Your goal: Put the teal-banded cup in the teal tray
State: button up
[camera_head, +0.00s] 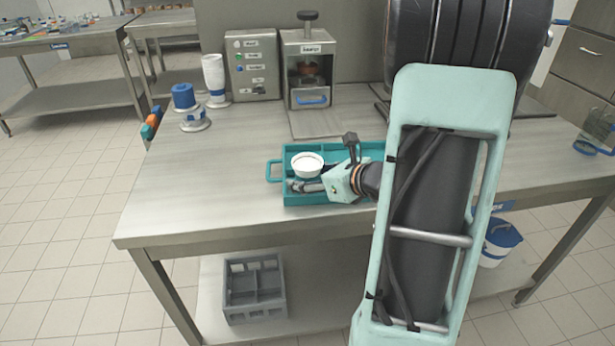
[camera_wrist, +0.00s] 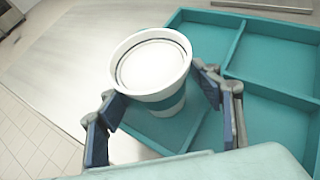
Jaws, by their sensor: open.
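The white cup (camera_head: 307,162) with a teal band shows within the left part of the teal tray (camera_head: 274,171). In the wrist view the cup (camera_wrist: 152,66) looks upright in or over a tray compartment, with teal floor showing below it. My gripper (camera_head: 302,187) is open and low over the tray at the cup's near side. In the wrist view the fingers of my gripper (camera_wrist: 158,97) stand on either side of the cup, the right one close to its wall. The tray (camera_wrist: 250,98) has several divided compartments.
A dispenser (camera_head: 308,68) and a control box (camera_head: 253,65) stand at the back of the bench. The bench's left front (camera_head: 190,200) is clear.

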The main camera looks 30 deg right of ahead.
jog(key=v, duration=1.2)
jog(key=shift+a, duration=0.1)
